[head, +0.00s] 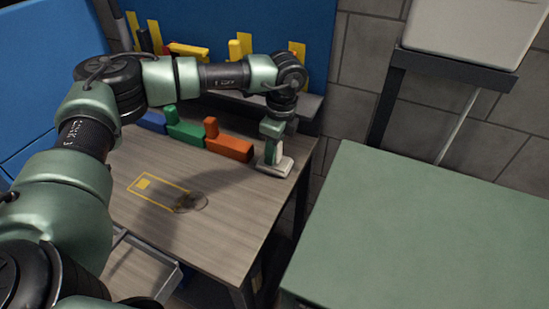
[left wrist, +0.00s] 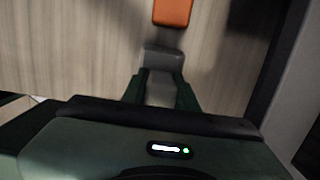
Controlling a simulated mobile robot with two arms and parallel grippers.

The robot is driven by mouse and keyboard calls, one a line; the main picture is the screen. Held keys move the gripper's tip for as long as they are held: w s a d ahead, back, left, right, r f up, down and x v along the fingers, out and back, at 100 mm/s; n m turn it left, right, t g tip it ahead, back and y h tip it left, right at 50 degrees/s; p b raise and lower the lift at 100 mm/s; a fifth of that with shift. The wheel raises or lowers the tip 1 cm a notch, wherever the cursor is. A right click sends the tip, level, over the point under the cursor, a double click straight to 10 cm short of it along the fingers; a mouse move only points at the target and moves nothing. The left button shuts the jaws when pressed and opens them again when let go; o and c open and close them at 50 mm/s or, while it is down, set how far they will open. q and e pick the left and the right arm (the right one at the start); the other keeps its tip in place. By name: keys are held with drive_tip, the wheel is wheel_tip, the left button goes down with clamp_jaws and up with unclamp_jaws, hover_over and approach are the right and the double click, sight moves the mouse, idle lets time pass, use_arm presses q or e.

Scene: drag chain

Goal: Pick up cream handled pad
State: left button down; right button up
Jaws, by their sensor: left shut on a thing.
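The cream handled pad (head: 273,167) is at the right side of the wooden table, near its edge, with its flat base down. My left gripper (head: 274,148) points down over it and is shut on its upright handle. In the left wrist view the grey-looking pad (left wrist: 163,59) shows beyond and between the two dark green fingers (left wrist: 162,90). I cannot tell whether the base touches the table or is slightly above it. My right gripper is not in view.
Orange (head: 229,147), green (head: 186,132) and blue (head: 152,122) handled blocks stand in a row left of the pad. A yellow outline (head: 150,193) and a dark stain (head: 187,202) mark the wooden table (head: 228,222). A green surface (head: 430,235) lies right.

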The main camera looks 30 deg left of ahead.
use_arm(q)
drive_tip(key=shift+r, duration=0.1)
wheel_tip(320, 180, up, 20)
drive_tip(key=b, duration=0.2)
idle(0.3)
